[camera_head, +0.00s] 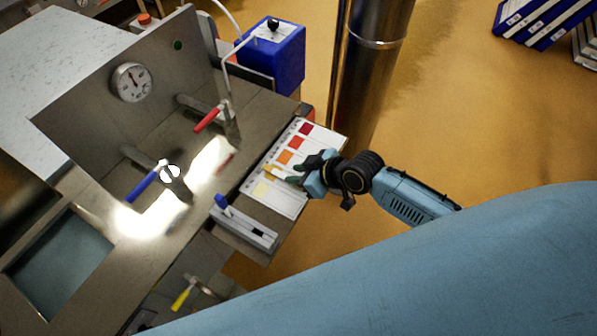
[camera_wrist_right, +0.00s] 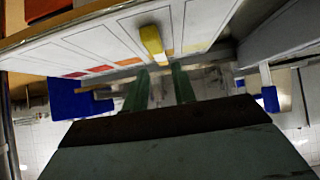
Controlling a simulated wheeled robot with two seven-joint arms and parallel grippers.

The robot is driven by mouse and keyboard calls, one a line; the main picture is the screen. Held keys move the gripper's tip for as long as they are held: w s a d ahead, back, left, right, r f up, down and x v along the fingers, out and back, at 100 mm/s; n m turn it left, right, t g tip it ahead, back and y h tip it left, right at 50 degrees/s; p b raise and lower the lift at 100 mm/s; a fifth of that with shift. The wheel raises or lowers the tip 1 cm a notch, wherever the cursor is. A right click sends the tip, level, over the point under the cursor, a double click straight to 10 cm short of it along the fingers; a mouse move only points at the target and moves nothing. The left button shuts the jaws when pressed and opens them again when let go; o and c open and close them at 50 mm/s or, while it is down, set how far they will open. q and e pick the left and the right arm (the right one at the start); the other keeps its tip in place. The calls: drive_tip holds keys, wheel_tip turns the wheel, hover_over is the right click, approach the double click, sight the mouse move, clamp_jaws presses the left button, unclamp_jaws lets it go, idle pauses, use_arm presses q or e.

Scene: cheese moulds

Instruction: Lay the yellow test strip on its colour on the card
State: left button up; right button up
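The card (camera_head: 289,200) lies on a ledge at the bench's right end, with a row of swatches from red through orange to pale yellow. The yellow test strip (camera_wrist_right: 152,42) is at the card between the orange and pale yellow swatches, its pale end toward my fingers; in the head view its yellow (camera_head: 270,169) blends with the swatch. My right gripper (camera_head: 298,174) is over the card's right edge. In the right wrist view its green fingertips (camera_wrist_right: 160,82) stand apart, with a clear gap at the strip's near end. Contact between strip and card is unclear. My left gripper is out of view.
A white holder with a blue part (camera_head: 244,224) stands close below the card. A blue box (camera_head: 272,55) and a steel column (camera_head: 367,70) stand behind. Red-handled (camera_head: 207,120) and blue-handled (camera_head: 143,187) valves stick out at left. Floor is open at right.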

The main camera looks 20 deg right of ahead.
drive_tip(key=shift+o, duration=1.2)
drive_tip(key=p+v, duration=0.2)
drive_tip(key=v, duration=1.1)
drive_tip(key=shift+r, duration=0.2)
drive_tip(key=shift+s, duration=0.1)
